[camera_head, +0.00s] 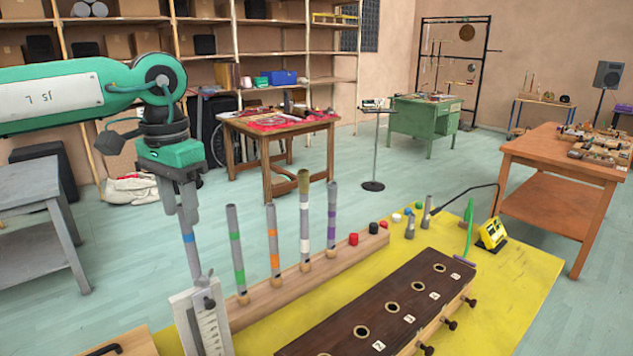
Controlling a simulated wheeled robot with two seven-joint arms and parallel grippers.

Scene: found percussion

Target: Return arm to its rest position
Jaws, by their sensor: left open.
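My left arm enters from the left. Its green-and-grey left gripper (184,205) points down just above a grey tube with a blue band (190,252). The fingers overlap the tube's top end in the picture, and I cannot tell whether they touch it. The gripper is open. The blue-banded tube stands upright at the near end of a wooden rack (265,297). In the same rack stand a green-banded tube (236,255), an orange-banded tube (273,245), a brown-and-white tube (304,215) and a purple-banded tube (331,222). My right gripper is out of view.
A dark wooden box with round holes (385,310) lies on a yellow tabletop (520,290). A metal scale (208,325) stands in front of the blue-banded tube. Coloured caps, a lamp arm and a yellow device (492,233) are at the far end. A grey table (25,215) stands left.

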